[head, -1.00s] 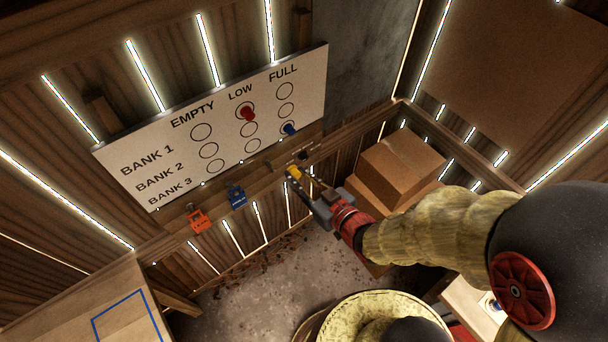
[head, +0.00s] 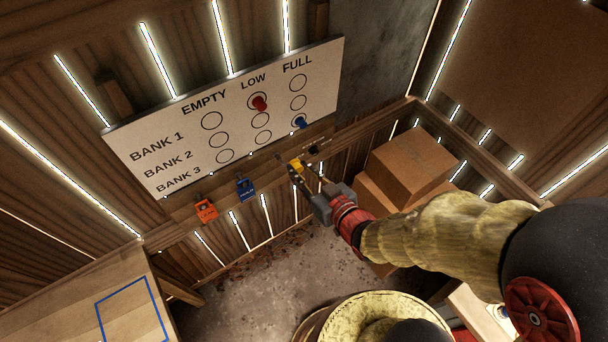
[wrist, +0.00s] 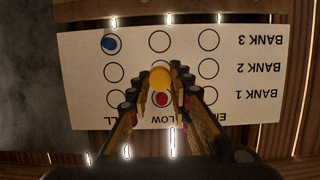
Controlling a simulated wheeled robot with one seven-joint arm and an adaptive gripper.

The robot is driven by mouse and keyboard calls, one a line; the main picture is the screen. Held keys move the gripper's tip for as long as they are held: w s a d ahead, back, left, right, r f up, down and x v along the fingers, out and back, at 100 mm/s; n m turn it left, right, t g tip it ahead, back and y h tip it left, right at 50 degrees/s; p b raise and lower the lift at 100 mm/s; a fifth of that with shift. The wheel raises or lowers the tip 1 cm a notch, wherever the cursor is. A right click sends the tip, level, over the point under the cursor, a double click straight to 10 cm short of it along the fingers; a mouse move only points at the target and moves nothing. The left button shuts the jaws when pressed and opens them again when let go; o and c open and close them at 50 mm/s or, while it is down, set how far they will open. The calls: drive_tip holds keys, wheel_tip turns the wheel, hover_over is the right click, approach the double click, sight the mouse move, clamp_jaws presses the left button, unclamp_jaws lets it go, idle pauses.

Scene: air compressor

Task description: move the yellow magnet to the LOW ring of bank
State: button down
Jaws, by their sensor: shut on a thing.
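The yellow magnet (head: 296,165) is between the fingers of my gripper (head: 299,171), which is shut on it. It shows between the fingertips in the wrist view (wrist: 160,78), in line with the LOW column. There it covers the LOW ring of BANK 2; the gap to the board is hard to judge. The white board (head: 186,116) has EMPTY, LOW and FULL columns and three bank rows. A red magnet (head: 259,103) sits on LOW of BANK 1. A blue magnet (head: 300,121) sits on FULL of BANK 3. In the head view, my gripper is below the board's lower right part.
An orange padlock (head: 205,209) and a blue padlock (head: 246,189) hang below the board. Cardboard boxes (head: 411,163) are stacked right of my gripper. A wooden surface with a blue outline (head: 130,307) is at lower left.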

drive_tip(key=shift+w+a+b, duration=1.1)
drive_tip(key=shift+w+a, duration=0.5)
drive_tip(key=shift+w, duration=0.75)
drive_tip(key=shift+w+a+b, duration=1.15)
drive_tip(key=shift+w+a, duration=0.45)
drive_tip(key=shift+w, duration=0.75)
drive_tip(key=shift+w+a+b, duration=1.1)
drive_tip(key=shift+w+a, duration=0.5)
drive_tip(key=shift+w, duration=0.75)
drive_tip(key=shift+n+y, duration=0.3)
drive_tip(key=shift+y, duration=0.1)
drive_tip(key=shift+d+f, duration=0.1)
drive_tip(key=shift+w+a+b, duration=0.3)
drive_tip(key=shift+w+b, duration=0.1)
drive_tip(key=shift+w, duration=0.1)
drive_tip(key=c, duration=1.5)
unclamp_jaws()
drive_tip(key=shift+c, duration=0.2)
